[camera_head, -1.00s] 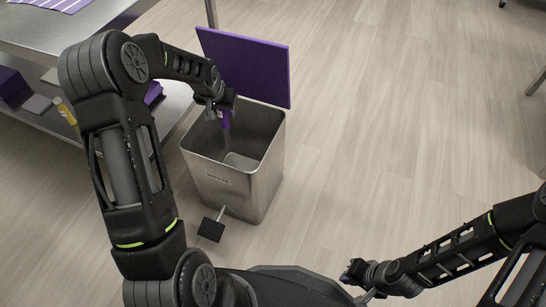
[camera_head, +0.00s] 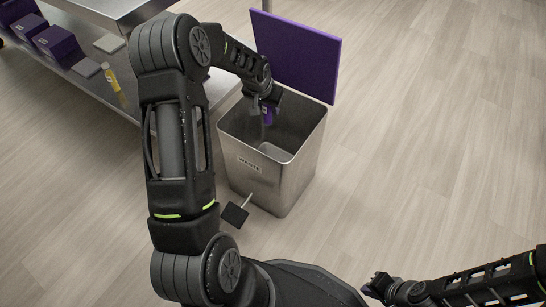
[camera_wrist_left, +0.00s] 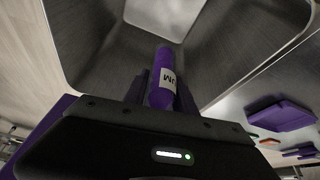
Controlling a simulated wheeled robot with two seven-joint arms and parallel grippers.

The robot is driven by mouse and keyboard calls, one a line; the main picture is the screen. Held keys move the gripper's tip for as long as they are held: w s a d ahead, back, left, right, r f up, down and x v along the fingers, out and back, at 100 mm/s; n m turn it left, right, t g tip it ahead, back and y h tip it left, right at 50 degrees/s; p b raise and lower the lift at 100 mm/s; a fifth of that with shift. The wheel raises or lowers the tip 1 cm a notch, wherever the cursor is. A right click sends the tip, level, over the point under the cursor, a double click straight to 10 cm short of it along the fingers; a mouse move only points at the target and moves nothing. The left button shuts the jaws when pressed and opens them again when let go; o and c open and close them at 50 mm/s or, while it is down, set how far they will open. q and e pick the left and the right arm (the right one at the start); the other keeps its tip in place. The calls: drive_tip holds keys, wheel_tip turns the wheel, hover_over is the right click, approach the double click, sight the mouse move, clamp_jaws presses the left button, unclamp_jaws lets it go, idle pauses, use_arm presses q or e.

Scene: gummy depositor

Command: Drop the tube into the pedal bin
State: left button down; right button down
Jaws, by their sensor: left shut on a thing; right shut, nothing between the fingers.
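The tube is purple with a white label. My left gripper (camera_head: 266,105) is shut on the tube (camera_head: 267,116) and holds it over the open mouth of the pedal bin (camera_head: 262,170). In the left wrist view the tube (camera_wrist_left: 163,78) stands out from the fingers toward the bin's inside. The bin is a square steel box with a "WASTE" label, a black pedal (camera_head: 235,214) and a purple lid (camera_head: 294,55) standing open at the back. My right gripper (camera_head: 375,285) is shut and empty at the lower right, far from the bin.
A steel table with a lower shelf (camera_head: 75,75) stands at the upper left. The shelf holds purple boxes (camera_head: 58,43), grey flat pieces and a yellow bottle (camera_head: 111,78). The floor to the right of the bin is clear.

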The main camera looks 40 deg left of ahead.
use_arm(q)
drive_tip(key=shift+f+b, duration=0.3)
drive_tip(key=shift+f, duration=0.5)
use_arm(e)
drive_tip(key=shift+w+f, duration=0.1)
drive_tip(key=shift+f, duration=0.5)
use_arm(q)
drive_tip(key=c, duration=0.9)
unclamp_jaws()
drive_tip(key=shift+r, duration=0.1)
drive_tip(key=p+v, duration=0.2)
drive_tip(key=v, duration=0.5)
drive_tip(key=shift+s+r+p, duration=0.1)
drive_tip(key=shift+r+p, duration=0.25)
use_arm(e)
drive_tip(key=r, duration=0.2)
drive_tip(key=shift+s+r, duration=0.25)
drive_tip(key=shift+r, duration=0.15)
use_arm(q)
drive_tip(key=shift+s, duration=0.1)
use_arm(e)
drive_tip(key=shift+s, duration=0.1)
